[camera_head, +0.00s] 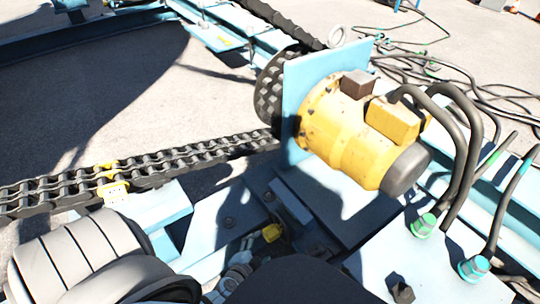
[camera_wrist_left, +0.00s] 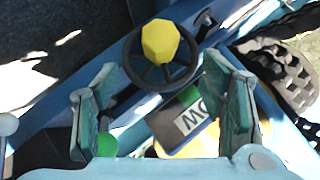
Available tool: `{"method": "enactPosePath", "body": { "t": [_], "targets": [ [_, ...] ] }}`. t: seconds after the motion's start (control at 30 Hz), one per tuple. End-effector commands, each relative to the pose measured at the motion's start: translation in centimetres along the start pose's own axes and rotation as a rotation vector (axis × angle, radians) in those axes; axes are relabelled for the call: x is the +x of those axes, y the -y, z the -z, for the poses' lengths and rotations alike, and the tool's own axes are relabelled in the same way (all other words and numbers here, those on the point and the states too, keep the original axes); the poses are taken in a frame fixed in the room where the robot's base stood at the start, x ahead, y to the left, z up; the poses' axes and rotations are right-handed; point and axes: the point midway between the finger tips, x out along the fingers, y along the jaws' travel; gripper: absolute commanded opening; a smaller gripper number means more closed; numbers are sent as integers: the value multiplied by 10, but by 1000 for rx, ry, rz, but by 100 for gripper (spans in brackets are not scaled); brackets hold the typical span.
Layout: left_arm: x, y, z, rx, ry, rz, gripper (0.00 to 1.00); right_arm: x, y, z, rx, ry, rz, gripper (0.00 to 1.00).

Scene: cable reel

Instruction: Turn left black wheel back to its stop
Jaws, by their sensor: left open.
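The black wheel (camera_wrist_left: 137,72) shows in the left wrist view as a spoked ring with a yellow faceted hub (camera_wrist_left: 160,41). In the head view a small yellow knob (camera_head: 271,232) shows low in the middle; the wheel's rim is not clear there. My left gripper (camera_head: 240,270) is at the lower middle of the head view, partly hidden by a dark shape. In the left wrist view my left gripper (camera_wrist_left: 160,80) is open, its two pads apart and empty. The wheel lies ahead of the fingertips, roughly centred between them; contact cannot be told. My right gripper is out of view.
A yellow motor (camera_head: 345,125) on a pale blue plate stands right of centre. A heavy black chain (camera_head: 150,160) runs left from it. Hoses with green and blue fittings (camera_head: 424,225) rise at the right. Blue steel frame parts surround the gripper.

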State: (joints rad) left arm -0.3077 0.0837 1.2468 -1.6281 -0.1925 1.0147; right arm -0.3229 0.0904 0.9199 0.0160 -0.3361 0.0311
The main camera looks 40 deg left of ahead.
Motion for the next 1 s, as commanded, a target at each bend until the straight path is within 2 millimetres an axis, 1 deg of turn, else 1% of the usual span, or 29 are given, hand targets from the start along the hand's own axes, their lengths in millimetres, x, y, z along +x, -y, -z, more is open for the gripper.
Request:
{"method": "enactPosePath", "body": {
  "t": [0.03, 0.07, 0.1, 0.17, 0.2, 0.3, 0.4, 0.6, 0.87, 0.9, 0.97, 1.0],
  "targets": [
    [18, -3, -2, 1, -1, 2, 65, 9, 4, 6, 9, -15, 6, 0],
    [27, -3, -3, 1, -1, 3, 65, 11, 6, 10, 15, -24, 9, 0],
    [41, -3, -3, 2, -2, 3, 65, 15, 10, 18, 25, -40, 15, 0],
    [60, -4, -4, 2, -1, 3, 65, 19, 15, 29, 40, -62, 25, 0],
    [68, -4, -4, 0, 0, 2, 65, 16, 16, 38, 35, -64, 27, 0],
    [87, -2, -3, -1, 0, 3, 65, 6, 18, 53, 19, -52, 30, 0],
    [99, -2, -3, 0, 1, 3, 65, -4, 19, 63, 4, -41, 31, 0],
    [111, 0, -1, 0, 0, 3, 65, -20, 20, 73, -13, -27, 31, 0],
    [111, 1, 0, 0, 0, 3, 65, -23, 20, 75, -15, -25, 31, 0],
    [111, 1, 0, 0, 0, 3, 63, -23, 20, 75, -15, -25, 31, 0],
    [111, 1, 0, 0, 0, 3, 54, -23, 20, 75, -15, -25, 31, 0],
    [111, 1, 0, 0, 0, 3, 47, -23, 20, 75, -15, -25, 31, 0]
  ]
}}
